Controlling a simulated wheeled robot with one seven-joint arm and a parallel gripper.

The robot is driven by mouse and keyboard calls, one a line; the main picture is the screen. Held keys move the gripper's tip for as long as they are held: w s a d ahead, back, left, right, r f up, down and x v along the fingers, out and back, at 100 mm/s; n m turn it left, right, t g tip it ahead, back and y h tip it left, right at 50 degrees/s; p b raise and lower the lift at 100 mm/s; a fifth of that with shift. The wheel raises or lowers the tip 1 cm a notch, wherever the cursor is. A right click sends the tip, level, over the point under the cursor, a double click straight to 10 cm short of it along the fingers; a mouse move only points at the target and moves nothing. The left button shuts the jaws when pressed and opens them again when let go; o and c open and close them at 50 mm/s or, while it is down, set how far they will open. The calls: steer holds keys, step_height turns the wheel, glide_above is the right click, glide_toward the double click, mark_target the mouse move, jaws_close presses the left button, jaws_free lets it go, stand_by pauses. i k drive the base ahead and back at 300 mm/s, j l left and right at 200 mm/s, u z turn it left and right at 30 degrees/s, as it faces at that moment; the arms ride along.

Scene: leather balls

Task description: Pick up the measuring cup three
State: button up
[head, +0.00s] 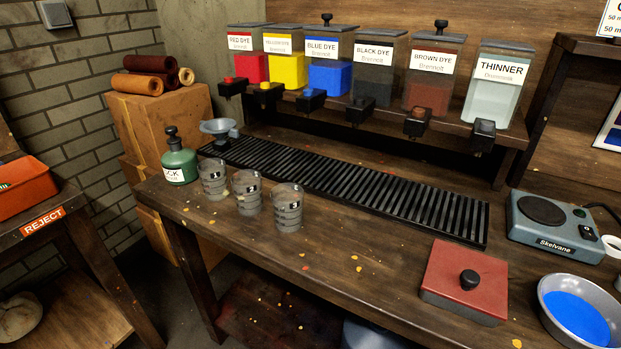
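Each carries a small dark label with a light mark. The marks are too small for me to read surely, so I cannot tell which cup is number three. The cups look empty and stand close together. My gripper is not in view.
A red lidded box (465,280) sits to the right. Bench between is clear.

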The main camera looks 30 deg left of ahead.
mark_target(286, 199)
steer(key=i+j, duration=0.2)
steer(key=i, duration=0.25)
steer(key=i+u, duration=0.15)
steer(key=u, duration=2)
